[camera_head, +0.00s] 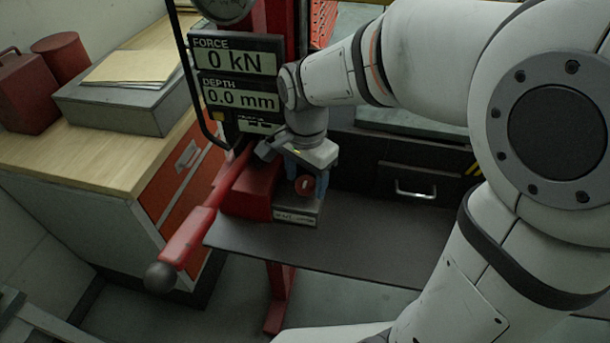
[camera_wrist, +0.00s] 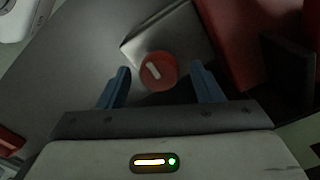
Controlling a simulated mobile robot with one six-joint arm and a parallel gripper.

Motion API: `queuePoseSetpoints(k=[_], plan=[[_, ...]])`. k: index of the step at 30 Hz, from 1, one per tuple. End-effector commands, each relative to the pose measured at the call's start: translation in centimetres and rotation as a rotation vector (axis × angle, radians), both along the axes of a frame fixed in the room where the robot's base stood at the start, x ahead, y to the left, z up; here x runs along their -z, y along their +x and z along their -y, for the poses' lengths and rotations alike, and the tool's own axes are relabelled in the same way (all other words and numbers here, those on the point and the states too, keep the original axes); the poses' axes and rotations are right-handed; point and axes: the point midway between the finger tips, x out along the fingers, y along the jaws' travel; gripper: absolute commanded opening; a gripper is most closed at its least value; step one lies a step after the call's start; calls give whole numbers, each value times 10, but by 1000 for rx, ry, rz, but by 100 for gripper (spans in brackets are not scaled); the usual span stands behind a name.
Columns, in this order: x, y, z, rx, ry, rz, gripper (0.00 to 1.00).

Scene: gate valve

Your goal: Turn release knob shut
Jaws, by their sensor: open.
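My gripper (camera_head: 306,172) has blue fingers and hangs right at the knob in the head view. In the wrist view my gripper (camera_wrist: 160,88) is open, with a finger on each side of the knob and visible gaps; I cannot tell whether either finger touches it.
A long red lever (camera_head: 198,222) with a dark ball end slopes down to the left. Displays (camera_head: 237,78) read 0 kN and 0.0 mm. A dark table (camera_head: 350,255) lies below. A wooden-topped cabinet (camera_head: 110,150) holds a grey box and red cans at left.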

Motion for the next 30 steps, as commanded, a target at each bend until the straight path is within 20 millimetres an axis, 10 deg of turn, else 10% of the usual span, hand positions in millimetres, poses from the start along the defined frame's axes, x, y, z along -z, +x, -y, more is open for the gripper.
queuePoseSetpoints(k=[30], plan=[[-78,0,0,0,0,0,59]])
